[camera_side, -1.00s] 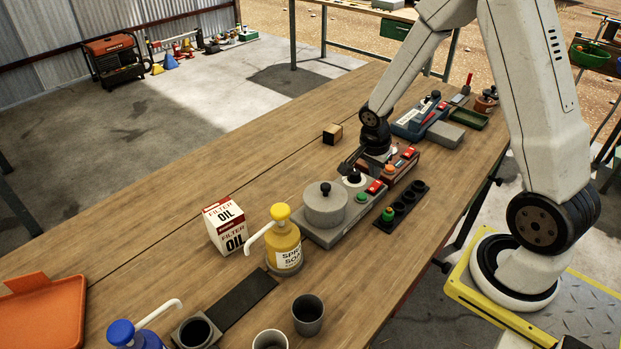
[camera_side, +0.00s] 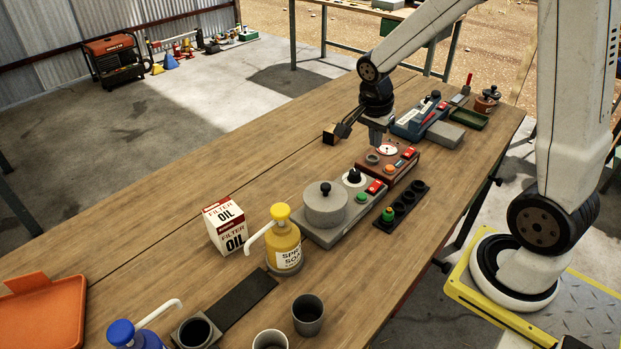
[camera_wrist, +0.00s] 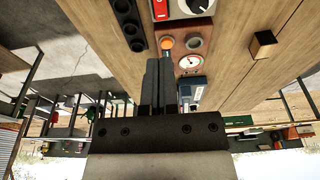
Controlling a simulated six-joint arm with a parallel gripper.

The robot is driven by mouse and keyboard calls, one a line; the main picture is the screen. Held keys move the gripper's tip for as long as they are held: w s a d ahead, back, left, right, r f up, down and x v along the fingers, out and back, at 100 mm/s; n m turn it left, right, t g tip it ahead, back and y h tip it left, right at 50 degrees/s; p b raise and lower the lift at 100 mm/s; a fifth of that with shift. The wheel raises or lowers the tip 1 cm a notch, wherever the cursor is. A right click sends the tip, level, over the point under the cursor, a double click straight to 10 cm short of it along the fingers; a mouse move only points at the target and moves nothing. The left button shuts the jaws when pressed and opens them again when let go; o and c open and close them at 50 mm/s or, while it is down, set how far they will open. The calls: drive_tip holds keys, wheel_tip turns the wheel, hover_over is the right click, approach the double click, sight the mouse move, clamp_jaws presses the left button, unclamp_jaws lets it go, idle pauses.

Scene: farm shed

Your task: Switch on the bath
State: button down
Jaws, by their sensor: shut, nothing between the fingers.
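In the side view a grey unit (camera_side: 340,233) carries a lidded round pot (camera_side: 325,206), a black knob on a white dial (camera_side: 354,176), a red switch (camera_side: 376,187) and a green lamp (camera_side: 362,197). Its dial (camera_wrist: 193,6) and red switch (camera_wrist: 160,9) show at the top of the wrist view. My gripper (camera_side: 377,138) is shut and empty above the brown unit (camera_side: 396,180) behind it. In the wrist view my shut fingers (camera_wrist: 160,62) point toward that unit's orange button (camera_wrist: 167,43) and hide part of its panel. The switch's setting is too small to tell.
The brown unit has a gauge (camera_side: 388,149) and its own red switch (camera_side: 409,153). A black rack (camera_side: 402,206) lies in front. A soap pump bottle (camera_side: 284,243) and oil box (camera_side: 226,226) stand left of the grey unit. A blue unit (camera_side: 415,122) stands behind.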

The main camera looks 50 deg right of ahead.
sight(377, 183)
idle(0.3)
drive_tip(key=shift+w+d+r, duration=0.1)
drive_tip(key=shift+d+r, duration=0.05)
drive_tip(key=shift+d, duration=0.6)
drive_tip(key=shift+d+f, duration=0.45)
drive_tip(key=shift+f, duration=1.85)
drive_tip(key=shift+d+f, duration=0.4)
drive_tip(key=shift+f, duration=1.85)
drive_tip(key=shift+d+f, duration=0.45)
drive_tip(key=shift+f, duration=1.85)
drive_tip(key=shift+d+f, duration=0.1)
drive_tip(key=shift+f, duration=0.15)
